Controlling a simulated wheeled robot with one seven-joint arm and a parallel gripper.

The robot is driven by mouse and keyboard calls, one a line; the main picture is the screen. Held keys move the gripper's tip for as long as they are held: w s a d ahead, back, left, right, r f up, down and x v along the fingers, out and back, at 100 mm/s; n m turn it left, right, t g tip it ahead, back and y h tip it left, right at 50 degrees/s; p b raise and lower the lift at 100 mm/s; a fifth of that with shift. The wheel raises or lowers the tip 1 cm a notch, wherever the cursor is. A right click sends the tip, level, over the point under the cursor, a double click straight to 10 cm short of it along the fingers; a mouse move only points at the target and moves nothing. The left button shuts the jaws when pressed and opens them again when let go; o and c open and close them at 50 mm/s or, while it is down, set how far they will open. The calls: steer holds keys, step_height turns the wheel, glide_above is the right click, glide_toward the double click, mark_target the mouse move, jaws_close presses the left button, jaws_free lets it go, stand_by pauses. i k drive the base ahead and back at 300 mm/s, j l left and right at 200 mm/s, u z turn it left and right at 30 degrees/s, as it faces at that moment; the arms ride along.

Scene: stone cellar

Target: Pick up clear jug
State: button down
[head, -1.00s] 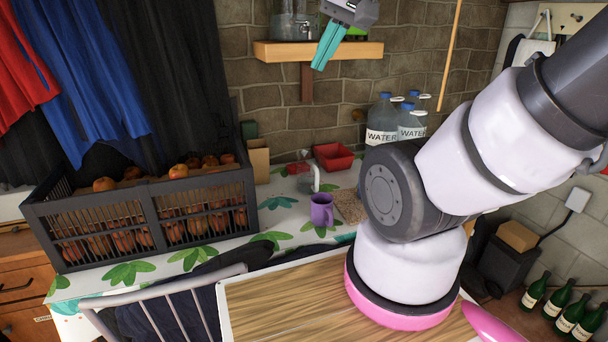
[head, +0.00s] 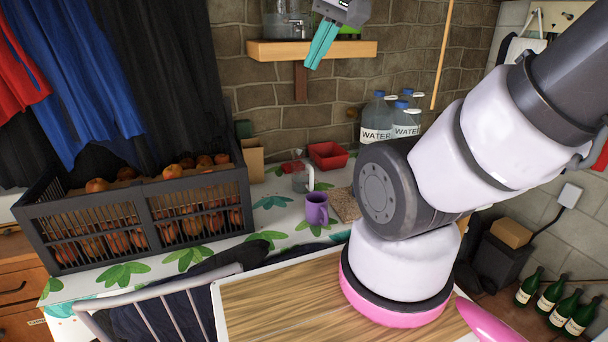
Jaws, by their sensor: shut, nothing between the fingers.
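A small clear jug (head: 300,182) with a white handle stands on the leaf-patterned table, behind the purple mug. A larger clear glass container (head: 285,22) with a tap stands on the wall shelf, cut off by the top edge. My gripper (head: 316,62) has teal fingers and is shut and empty. It hangs at the top of the view, in front of the wooden shelf in the picture, well above the table and apart from the small jug.
A purple mug (head: 317,207), a red tray (head: 328,155) and a cardboard box (head: 252,160) are near the small jug. A black crate (head: 140,205) of fruit stands left. Water bottles (head: 377,118) stand behind my arm. A chair (head: 190,290) and wooden board (head: 280,300) are in front.

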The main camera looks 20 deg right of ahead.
mark_target(303, 162)
steer(key=l+u, duration=0.35)
steer(key=l, duration=1.4)
steer(key=k, duration=0.05)
